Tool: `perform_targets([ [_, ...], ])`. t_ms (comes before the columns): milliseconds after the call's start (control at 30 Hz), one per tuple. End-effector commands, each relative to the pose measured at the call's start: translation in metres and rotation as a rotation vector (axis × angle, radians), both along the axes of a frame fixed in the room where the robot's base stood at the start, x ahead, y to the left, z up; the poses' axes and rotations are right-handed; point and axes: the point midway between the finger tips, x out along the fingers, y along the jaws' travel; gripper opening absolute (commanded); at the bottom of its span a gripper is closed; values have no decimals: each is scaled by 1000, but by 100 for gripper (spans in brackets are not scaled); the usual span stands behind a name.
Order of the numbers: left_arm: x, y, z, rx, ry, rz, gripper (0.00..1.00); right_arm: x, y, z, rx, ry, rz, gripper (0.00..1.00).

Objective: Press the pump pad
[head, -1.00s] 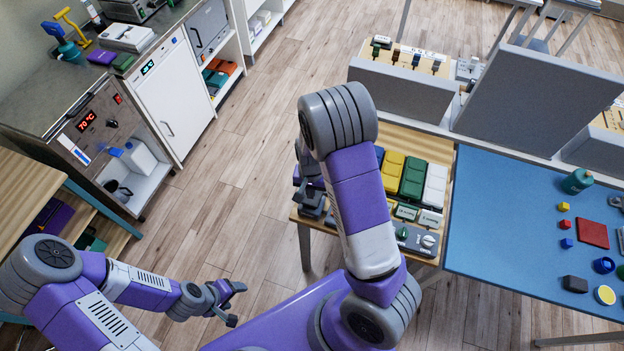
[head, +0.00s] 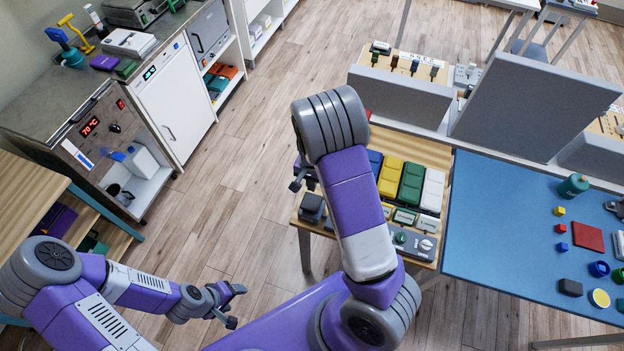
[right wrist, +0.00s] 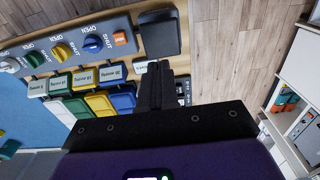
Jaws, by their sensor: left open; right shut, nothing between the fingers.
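A dark square pad (head: 312,206), which I take to be the pump pad, sits at the left end of a grey control panel (head: 413,240) on a wooden table. It also shows in the right wrist view (right wrist: 159,36), just beyond the fingertips. My right gripper (head: 296,184) is shut and empty, partly hidden behind my right arm. In the right wrist view its shut fingers (right wrist: 158,70) point towards the pad's near edge; I cannot tell their height or any contact. My left gripper (head: 237,305) is open and empty, low over the floor, well left of the table.
Coloured trays (head: 410,182) with labels stand behind the panel, close to the right gripper. The panel carries several knobs and an orange button (right wrist: 120,38). A blue table (head: 500,235) with small objects adjoins on the right. The floor (head: 245,180) left of the table is clear.

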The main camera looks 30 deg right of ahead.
Motion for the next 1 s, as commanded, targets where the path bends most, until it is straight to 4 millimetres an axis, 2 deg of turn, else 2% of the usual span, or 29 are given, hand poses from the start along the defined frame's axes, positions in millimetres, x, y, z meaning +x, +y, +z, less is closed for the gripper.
perform_targets([
  [33, 0, 0, -2, 0, 0, 0, 65, -1, -1, -14, -1, 6, -2, 0],
  [200, 0, 0, -4, 0, 0, 0, 65, -1, -1, -49, 0, 4, -3, 0],
  [400, 0, 0, -3, 0, 0, 0, 65, 0, -1, -77, -1, 1, -2, 0],
  [600, 0, 0, -3, 0, 0, 0, 65, 0, 0, -89, -1, -2, 0, 0],
  [1000, 0, 0, -5, 0, 0, 0, 65, 0, 0, -92, -1, -2, 0, 0],
])
